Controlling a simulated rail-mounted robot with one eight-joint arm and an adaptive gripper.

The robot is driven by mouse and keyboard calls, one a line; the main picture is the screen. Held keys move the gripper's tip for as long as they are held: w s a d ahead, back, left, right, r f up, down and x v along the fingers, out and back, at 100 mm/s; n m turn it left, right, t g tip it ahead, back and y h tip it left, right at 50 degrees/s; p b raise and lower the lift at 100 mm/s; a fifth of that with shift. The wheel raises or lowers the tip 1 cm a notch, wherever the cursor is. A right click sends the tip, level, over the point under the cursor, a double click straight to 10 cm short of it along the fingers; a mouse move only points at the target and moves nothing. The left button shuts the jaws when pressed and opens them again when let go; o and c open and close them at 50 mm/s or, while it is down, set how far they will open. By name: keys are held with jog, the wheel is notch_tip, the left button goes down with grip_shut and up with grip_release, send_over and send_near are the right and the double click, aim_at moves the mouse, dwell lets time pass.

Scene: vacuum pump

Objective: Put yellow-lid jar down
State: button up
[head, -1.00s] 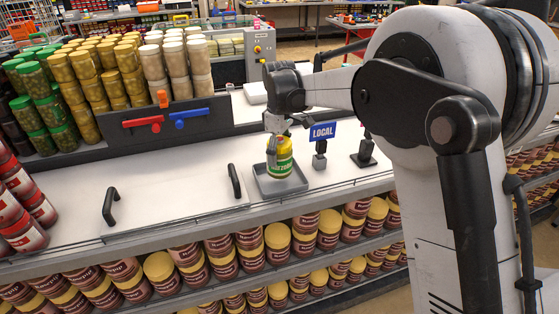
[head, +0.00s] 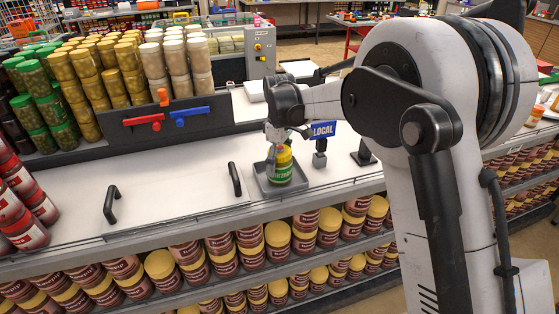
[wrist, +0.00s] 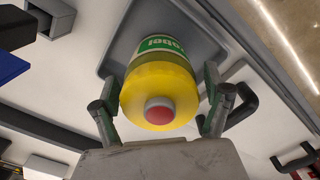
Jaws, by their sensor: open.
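The yellow-lid jar (head: 281,166) has a green and white label and stands in the grey tray (head: 262,184) on the white counter. In the wrist view the jar (wrist: 158,85) shows its yellow lid with a red spot on top, and the tray (wrist: 122,37) lies behind it. My gripper (head: 279,156) is at the jar from above. In the wrist view its fingers (wrist: 160,85) are open, one on each side of the jar's lid. Whether either finger touches the jar is hard to tell.
A blue LOCAL sign (head: 322,129) on a black stand is close to the right of my gripper. A black handle (head: 235,179) rises left of the tray. Stacked jars (head: 120,70) and a dark panel with red and blue levers (head: 168,120) stand behind.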

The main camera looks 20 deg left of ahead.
notch_tip(320, 180, up, 12)
jog(key=shift+r+b, duration=0.15)
jog(key=shift+b, duration=0.25)
dwell(0.3)
